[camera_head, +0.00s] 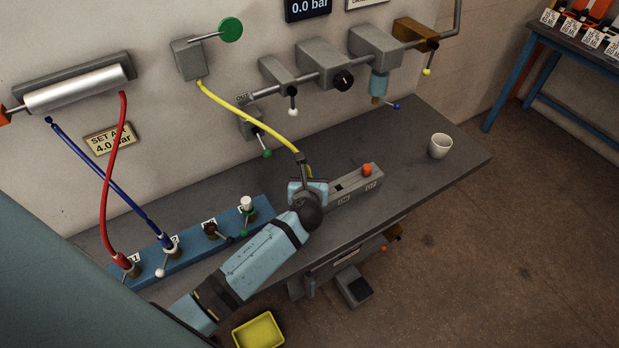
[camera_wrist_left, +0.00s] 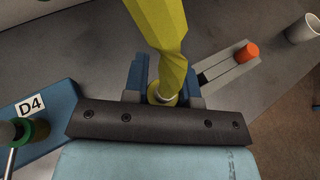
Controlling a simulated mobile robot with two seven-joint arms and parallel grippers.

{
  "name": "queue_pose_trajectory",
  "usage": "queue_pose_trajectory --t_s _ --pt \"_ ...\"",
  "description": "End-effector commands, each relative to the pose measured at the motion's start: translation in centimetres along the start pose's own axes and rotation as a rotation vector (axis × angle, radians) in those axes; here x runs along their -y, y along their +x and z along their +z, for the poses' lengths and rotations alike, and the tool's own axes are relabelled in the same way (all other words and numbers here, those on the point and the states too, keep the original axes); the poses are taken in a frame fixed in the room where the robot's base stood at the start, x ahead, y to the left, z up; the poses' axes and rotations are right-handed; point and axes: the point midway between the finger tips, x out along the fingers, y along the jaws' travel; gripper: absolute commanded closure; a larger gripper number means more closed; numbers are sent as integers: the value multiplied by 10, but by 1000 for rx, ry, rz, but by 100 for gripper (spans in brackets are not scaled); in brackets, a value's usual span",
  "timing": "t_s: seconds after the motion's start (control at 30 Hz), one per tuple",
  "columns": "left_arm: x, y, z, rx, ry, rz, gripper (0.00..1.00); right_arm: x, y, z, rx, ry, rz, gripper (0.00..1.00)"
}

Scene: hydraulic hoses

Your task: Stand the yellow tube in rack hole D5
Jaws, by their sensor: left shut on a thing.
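A yellow hose (camera_head: 240,108) runs from a grey wall box down to my left gripper (camera_head: 304,172). In the left wrist view my left gripper (camera_wrist_left: 162,90) is shut on the end of this yellow hose (camera_wrist_left: 165,35), at its metal fitting. The hose end is held above the bench, left of a grey box with an orange button. I see no label D5 and no separate rack. My right gripper is not in view.
A red hose (camera_head: 112,175) and a blue hose (camera_head: 100,170) cross and run into the blue block. The grey button box (camera_head: 343,190) and a white cup (camera_head: 440,146) stand on the bench (camera_head: 410,185). Pipes and valves line the wall. A yellow bin (camera_head: 260,331) is on the floor.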

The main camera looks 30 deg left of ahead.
Motion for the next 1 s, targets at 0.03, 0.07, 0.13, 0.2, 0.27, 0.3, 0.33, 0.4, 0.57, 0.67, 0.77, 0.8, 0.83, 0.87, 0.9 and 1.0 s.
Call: queue_pose_trajectory --t_s 0.03,0.07,0.13,0.2,0.27,0.3,0.33,0.4,0.57,0.67,0.77,0.8,0.83,0.87,0.9,1.0 --pt "0 0 0 0 0 0 98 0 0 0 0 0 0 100" --pt "0 0 0 0 0 0 98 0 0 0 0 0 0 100" --pt "0 0 1 0 1 0 98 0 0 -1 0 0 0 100" --pt "0 0 1 0 1 0 98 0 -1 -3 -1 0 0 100" --pt "0 0 1 0 2 0 98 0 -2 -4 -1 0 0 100" --pt "0 0 1 0 2 0 98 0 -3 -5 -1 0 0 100" --pt "0 0 1 0 2 0 98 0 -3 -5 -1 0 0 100" --pt "0 0 1 0 1 0 98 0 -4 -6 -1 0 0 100" --pt "0 0 0 0 1 0 98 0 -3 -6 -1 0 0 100" --pt "0 0 0 0 0 0 98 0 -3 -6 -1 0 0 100" --pt "0 1 -2 0 1 0 98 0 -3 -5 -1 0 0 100" --pt "0 1 -2 0 1 0 98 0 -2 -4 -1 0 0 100" --pt "0 1 -3 0 1 0 98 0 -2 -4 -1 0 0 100" --pt "0 2 -4 0 1 0 98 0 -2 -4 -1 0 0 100" --pt "0 2 -5 0 1 0 98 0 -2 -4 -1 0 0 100" --pt "0 3 -7 1 1 0 98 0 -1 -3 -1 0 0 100"
